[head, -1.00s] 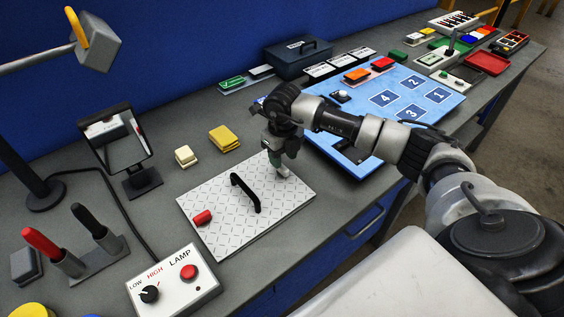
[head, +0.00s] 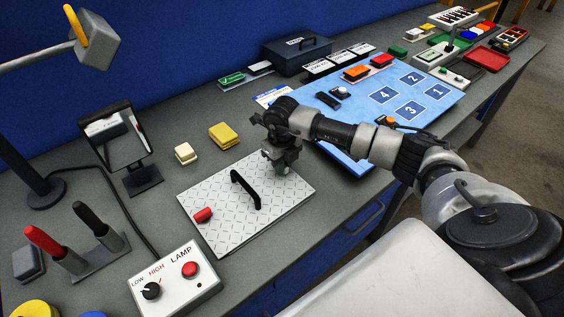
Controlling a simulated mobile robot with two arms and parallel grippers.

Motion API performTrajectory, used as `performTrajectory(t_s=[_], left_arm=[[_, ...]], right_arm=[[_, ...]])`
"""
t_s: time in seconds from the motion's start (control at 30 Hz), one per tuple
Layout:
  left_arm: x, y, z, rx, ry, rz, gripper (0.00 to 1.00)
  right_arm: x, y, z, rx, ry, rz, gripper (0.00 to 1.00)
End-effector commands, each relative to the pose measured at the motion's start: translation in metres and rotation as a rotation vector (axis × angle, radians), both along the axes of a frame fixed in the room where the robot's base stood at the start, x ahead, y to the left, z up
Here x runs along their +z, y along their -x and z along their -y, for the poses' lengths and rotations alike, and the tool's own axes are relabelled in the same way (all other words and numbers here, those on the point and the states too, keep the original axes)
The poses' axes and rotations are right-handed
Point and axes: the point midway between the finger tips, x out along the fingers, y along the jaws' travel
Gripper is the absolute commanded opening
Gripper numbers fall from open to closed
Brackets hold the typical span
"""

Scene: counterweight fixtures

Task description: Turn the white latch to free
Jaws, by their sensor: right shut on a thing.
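The diamond-pattern plate (head: 235,223) lies on the grey bench and has a black arched handle (head: 246,189) in its middle. A red latch (head: 203,215) sits at its left end. The white latch (head: 284,171) is at the plate's right end, mostly hidden under my right gripper. My right gripper (head: 282,165) points down there and is shut on the white latch. Its exact turn angle cannot be made out. My left gripper is not in view.
A lamp box (head: 175,280) with a knob and red button stands in front left of the plate. Yellow (head: 224,135) and cream (head: 186,153) blocks sit behind it. A blue numbered board (head: 375,95) lies to the right, partly under my right arm.

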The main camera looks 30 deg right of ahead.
Motion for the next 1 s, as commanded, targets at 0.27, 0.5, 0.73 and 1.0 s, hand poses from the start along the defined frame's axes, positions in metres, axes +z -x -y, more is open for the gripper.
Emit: performTrajectory(t_s=[0.27,0.5,0.73,1.0], left_arm=[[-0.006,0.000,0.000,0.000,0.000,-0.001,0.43],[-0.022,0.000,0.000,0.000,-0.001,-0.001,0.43],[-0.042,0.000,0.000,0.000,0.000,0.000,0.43],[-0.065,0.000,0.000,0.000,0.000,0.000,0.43]], right_arm=[[-0.001,0.000,0.000,0.042,0.001,0.002,0.00],[-0.003,-0.001,0.000,0.185,0.001,0.003,0.00],[-0.003,-0.001,0.001,0.394,0.001,0.005,0.00],[-0.003,-0.001,0.001,0.650,0.001,0.004,0.00]])
